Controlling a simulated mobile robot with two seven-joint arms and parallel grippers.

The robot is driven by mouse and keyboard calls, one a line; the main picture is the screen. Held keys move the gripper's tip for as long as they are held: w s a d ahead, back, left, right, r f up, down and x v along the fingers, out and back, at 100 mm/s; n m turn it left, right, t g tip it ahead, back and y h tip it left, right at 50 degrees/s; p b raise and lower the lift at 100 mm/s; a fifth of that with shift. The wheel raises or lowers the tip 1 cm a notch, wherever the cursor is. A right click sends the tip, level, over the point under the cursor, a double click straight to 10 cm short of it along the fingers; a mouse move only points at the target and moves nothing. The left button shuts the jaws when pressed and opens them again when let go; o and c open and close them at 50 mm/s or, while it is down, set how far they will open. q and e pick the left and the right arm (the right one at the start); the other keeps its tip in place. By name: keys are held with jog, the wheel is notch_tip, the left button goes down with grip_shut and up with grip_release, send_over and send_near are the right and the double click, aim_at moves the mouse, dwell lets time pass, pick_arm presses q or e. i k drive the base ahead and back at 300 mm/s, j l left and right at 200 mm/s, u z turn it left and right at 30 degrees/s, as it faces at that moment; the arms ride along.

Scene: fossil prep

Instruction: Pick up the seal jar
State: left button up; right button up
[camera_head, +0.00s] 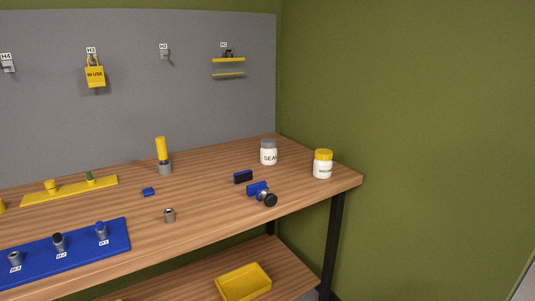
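The seal jar (268,154) is white with a grey lid and a label whose visible letters begin "SEA". It stands upright on the wooden workbench (215,175), towards its back right. A second white jar (322,166) with a yellow lid stands to its right, near the bench's right corner; its label is too small to read. Neither of my grippers shows in the head view.
In front of the seal jar lie a dark blue block (243,177) and a blue tool with a black round end (261,193). A yellow-handled tool (162,155) stands to the left. A blue rack (70,250) lies front left. A yellow tray (243,282) sits on the lower shelf.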

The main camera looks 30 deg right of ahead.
aim_at(269, 156)
jog(key=z, duration=0.4)
jog(key=i+l+z, duration=0.1)
jog(key=l+z, duration=0.2)
jog(key=i+l+z, duration=0.15)
jog(key=l+z, duration=0.2)
jog(key=i+l+z, duration=0.1)
jog(key=l, duration=0.3)
jog(key=i+l, duration=0.3)
jog(key=l+z, duration=0.05)
jog(key=l, duration=0.1)
